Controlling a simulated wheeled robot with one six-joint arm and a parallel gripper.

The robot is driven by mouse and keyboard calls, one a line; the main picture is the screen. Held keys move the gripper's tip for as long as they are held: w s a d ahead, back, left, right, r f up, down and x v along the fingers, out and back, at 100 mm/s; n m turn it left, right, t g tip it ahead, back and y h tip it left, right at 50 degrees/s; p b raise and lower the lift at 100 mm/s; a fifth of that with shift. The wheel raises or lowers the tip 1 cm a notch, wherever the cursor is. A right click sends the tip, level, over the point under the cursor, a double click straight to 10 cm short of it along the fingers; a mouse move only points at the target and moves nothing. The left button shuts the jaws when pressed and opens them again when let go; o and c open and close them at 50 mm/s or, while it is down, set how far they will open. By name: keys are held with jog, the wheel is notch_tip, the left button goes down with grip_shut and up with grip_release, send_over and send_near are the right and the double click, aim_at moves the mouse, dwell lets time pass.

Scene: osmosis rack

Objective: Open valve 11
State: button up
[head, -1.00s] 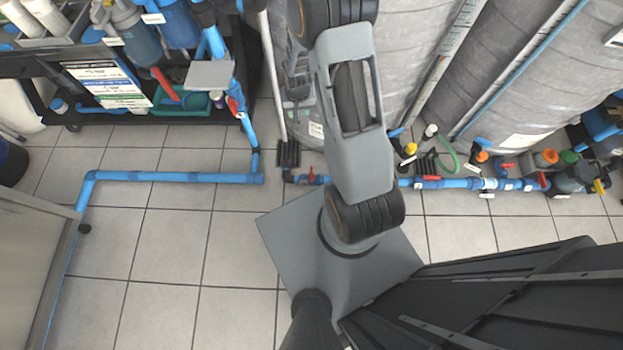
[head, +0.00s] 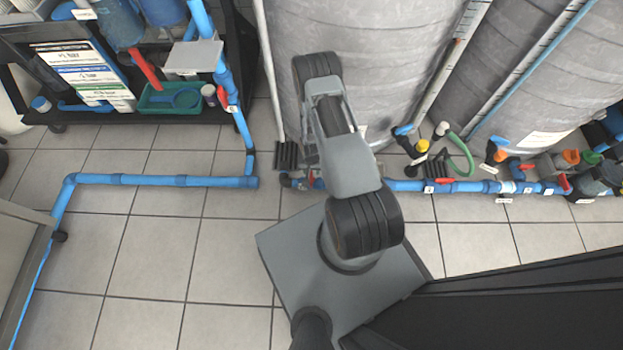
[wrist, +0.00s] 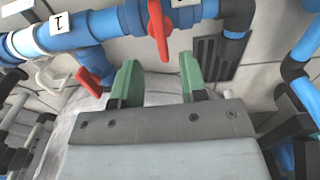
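In the wrist view a red valve handle (wrist: 158,28) sits on the blue pipe (wrist: 117,20), straight beyond my gripper (wrist: 158,82). A second red handle (wrist: 92,80) sits lower left, beside the left finger. My gripper's two green fingers are apart with nothing between them. A white label (wrist: 58,28) on the pipe appears to read 1; another at the top edge is cut off. In the head view my arm partly hides a red handle (head: 313,181) on the floor pipe (head: 400,186). I cannot make out which valve is numbered 11.
Large grey tanks (head: 350,40) stand behind the floor pipe. A black cart (head: 170,115) with a green tray (head: 170,98) stands upper left. Tiled floor (head: 150,240) is open at left.

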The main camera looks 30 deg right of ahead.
aim_at(311, 177)
notch_tip(311, 177, down, 7)
jog(key=b, duration=0.2)
jog(key=shift+b, duration=0.3)
grip_shut()
